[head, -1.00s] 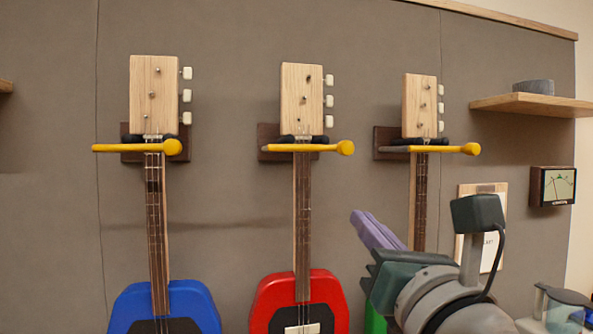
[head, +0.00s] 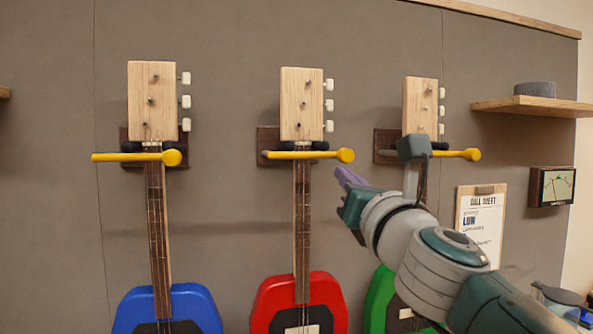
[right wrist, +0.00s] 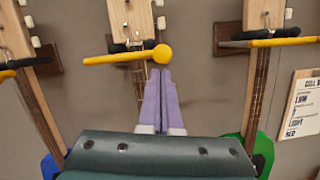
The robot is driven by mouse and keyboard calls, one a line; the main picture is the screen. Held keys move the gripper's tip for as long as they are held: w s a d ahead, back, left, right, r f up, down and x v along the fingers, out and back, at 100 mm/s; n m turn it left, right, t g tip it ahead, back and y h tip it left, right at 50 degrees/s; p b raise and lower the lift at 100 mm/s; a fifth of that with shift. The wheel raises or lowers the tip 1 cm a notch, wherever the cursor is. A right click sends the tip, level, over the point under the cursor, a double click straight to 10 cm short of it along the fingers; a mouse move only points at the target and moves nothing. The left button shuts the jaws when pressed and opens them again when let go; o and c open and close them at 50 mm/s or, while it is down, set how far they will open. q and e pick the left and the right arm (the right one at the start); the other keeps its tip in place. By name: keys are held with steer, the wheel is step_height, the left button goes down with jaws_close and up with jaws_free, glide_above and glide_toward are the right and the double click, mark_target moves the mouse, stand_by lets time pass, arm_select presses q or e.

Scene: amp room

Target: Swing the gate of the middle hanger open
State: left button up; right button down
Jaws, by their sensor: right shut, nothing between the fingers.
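The middle hanger (head: 268,145) holds the red guitar (head: 264,297) by its neck. Its yellow gate (head: 310,154) lies level across the front of the neck, with a round knob at the right end. My right gripper (head: 342,177), with purple fingers, is just below and right of that knob. In the right wrist view the shut, empty fingers (right wrist: 161,80) point up at the yellow knob (right wrist: 161,54), their tips close beneath it in the picture; I cannot tell if they touch. My left gripper is not in view.
The left hanger's gate (head: 135,157) crosses the blue guitar (head: 185,304). The right hanger's gate (head: 457,154) crosses the green guitar (head: 379,297), partly behind my right arm. A clipboard (head: 480,222), small meter (head: 552,186) and shelf (head: 535,106) are at right.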

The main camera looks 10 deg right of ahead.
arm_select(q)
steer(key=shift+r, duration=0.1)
arm_select(e)
steer(key=shift+r, duration=0.1)
arm_select(q)
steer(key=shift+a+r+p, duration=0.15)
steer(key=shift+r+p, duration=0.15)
steer(key=shift+p, duration=0.1)
arm_select(e)
steer(key=shift+d+r+n, duration=0.1)
steer(key=shift+r+n, duration=0.15)
steer(key=shift+n, duration=0.15)
